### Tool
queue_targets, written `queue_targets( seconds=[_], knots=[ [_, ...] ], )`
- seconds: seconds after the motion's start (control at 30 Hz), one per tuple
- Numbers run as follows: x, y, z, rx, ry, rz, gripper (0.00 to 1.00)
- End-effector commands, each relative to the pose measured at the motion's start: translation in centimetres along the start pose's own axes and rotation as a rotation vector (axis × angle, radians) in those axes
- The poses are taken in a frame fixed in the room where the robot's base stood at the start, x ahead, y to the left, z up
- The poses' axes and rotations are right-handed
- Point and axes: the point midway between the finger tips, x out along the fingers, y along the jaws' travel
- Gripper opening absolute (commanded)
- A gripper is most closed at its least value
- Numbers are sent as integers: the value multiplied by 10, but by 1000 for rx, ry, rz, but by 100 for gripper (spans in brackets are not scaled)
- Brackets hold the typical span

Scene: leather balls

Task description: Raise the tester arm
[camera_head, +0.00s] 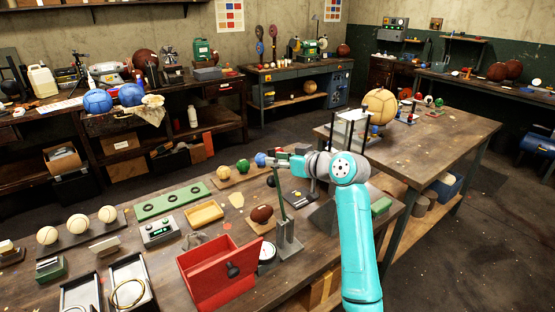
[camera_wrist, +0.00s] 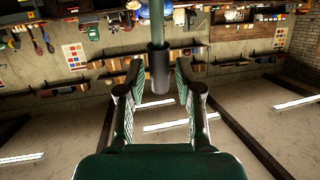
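The tester is a grey stand (camera_head: 290,243) on the near workbench, with a green tester arm (camera_head: 280,190) rising steeply from it, tilted slightly left. In the wrist view the green arm (camera_wrist: 157,18) comes down from the top edge and ends in a dark cylindrical grip (camera_wrist: 159,68). My gripper (camera_head: 279,160) is at the upper end of the tester arm. In the wrist view my gripper (camera_wrist: 159,82) has its fingers apart on either side of the grip, with a gap visible on both sides. The grip's depth between the fingers is hard to tell.
A round gauge (camera_head: 267,253) stands beside the tester, and a red box (camera_head: 215,275) is to its left. A brown ball (camera_head: 262,214) lies close behind. A yellow tray (camera_head: 204,213) and a green holed board (camera_head: 172,200) are further left. Another table (camera_head: 450,130) is at right.

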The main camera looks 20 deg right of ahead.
Motion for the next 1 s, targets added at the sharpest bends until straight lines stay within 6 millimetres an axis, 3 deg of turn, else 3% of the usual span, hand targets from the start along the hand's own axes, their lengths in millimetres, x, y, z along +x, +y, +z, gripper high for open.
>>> queue_targets(
  seconds=[0.33,0.47,1.0],
  knots=[
    [0,0,-1,0,2,1,48],
    [-10,1,-1,0,2,2,48],
    [-105,1,0,-1,2,3,48]
  ],
)
